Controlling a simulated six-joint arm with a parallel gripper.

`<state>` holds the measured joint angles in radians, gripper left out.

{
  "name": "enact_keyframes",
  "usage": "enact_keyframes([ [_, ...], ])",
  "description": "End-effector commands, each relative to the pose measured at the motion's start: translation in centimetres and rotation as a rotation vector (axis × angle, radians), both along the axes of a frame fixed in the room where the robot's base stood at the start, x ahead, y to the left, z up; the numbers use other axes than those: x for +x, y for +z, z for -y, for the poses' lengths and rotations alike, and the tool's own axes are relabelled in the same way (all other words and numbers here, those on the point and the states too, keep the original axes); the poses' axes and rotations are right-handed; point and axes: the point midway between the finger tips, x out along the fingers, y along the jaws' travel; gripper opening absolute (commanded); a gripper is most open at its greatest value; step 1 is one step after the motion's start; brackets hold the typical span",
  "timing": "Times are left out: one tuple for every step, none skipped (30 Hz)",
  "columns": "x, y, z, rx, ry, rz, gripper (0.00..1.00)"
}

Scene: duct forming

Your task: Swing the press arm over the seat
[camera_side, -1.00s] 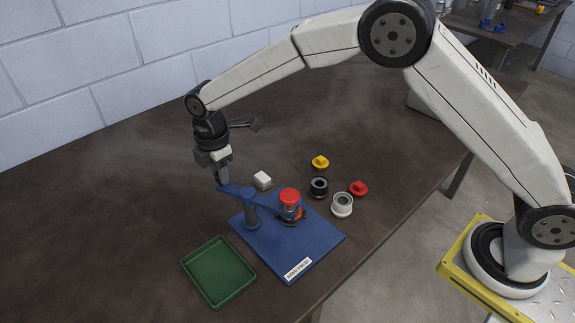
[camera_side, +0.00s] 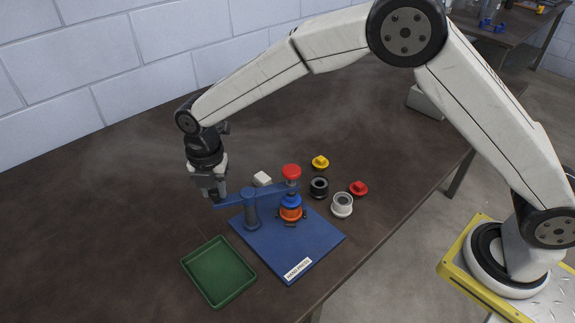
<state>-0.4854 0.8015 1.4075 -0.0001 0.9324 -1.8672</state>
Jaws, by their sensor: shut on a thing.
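A red knob (camera_side: 291,172) tops the arm's right end. The arm's right end appears above the seat (camera_side: 291,218), which holds an orange part (camera_side: 290,213) with a blue part (camera_side: 290,201) on it. A small gap shows between arm and blue part; exact alignment is hard to judge. My gripper (camera_side: 216,198) points down and is shut on the arm's left end, its fingers hiding part of it.
A green tray (camera_side: 219,272) lies in front, left of the press. A white block (camera_side: 262,179) is behind the arm. A yellow part (camera_side: 320,162), a black ring (camera_side: 319,187), a white ring (camera_side: 342,205) and a red part (camera_side: 359,188) stand to the right. The table's left side is clear.

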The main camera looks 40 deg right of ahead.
Motion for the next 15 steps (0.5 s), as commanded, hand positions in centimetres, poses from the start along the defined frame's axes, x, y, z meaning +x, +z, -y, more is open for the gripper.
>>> enact_keyframes([
  [-0.04,0.07,-0.13,0.002,0.008,0.002,0.0],
  [-0.06,0.08,-0.13,0.002,0.012,0.002,0.0],
  [-0.09,0.07,-0.15,0.002,0.016,0.002,0.0],
  [-0.11,0.07,-0.15,0.001,0.019,0.001,0.0],
  [-0.12,0.07,-0.15,0.001,0.02,0.001,0.0],
  [-0.13,0.07,-0.16,0.001,0.022,0.001,0.0],
  [-0.14,0.07,-0.16,0.001,0.022,0.001,0.0],
  [-0.14,0.07,-0.16,0.001,0.023,0.001,0.0],
  [-0.15,0.06,-0.16,0.001,0.023,0.001,0.0],
  [-0.15,0.06,-0.16,0.001,0.022,0.001,0.0],
  [-0.16,0.06,-0.16,0.001,0.022,0.001,0.0],
  [-0.17,0.06,-0.17,0.001,0.022,0.001,0.0],
  [-0.17,0.06,-0.17,0.001,0.022,0.001,0.0],
  [-0.18,0.06,-0.17,0.001,0.022,0.0,0.0],
  [-0.18,0.05,-0.17,0.001,0.022,-0.001,0.41],
])
